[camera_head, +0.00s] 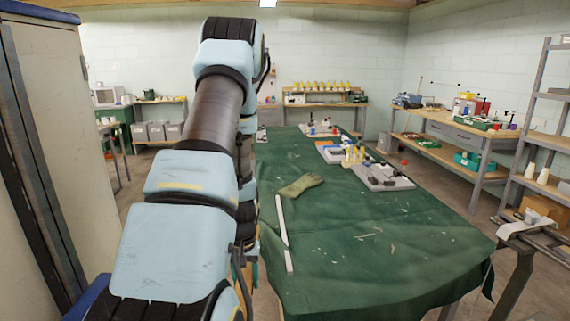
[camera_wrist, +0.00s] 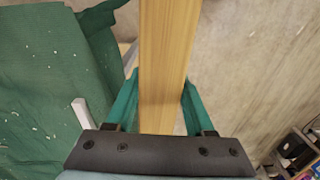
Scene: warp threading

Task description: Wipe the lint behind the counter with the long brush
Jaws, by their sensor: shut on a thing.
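My gripper (camera_wrist: 160,98) has its teal fingers on both sides of a broad wooden piece, which looks like the handle of the long brush (camera_wrist: 166,45). The handle runs up out of the wrist view, and no bristles show. In the head view my arm hides the gripper and the brush. A counter or table under a green cloth (camera_head: 330,270) stands right of my arm. Small pale specks and threads, which look like lint (camera_head: 366,235), lie on the cloth. Specks also show on the cloth in the wrist view (camera_wrist: 50,125).
A pale flat strip (camera_head: 285,235) and a green glove (camera_head: 300,186) lie on the cloth. A grey tray (camera_head: 388,183) with small items stands farther back. Shelves (camera_head: 545,130) stand at the right, a tall cabinet (camera_head: 62,120) at the left. Bare floor (camera_wrist: 250,60) lies beside the cloth.

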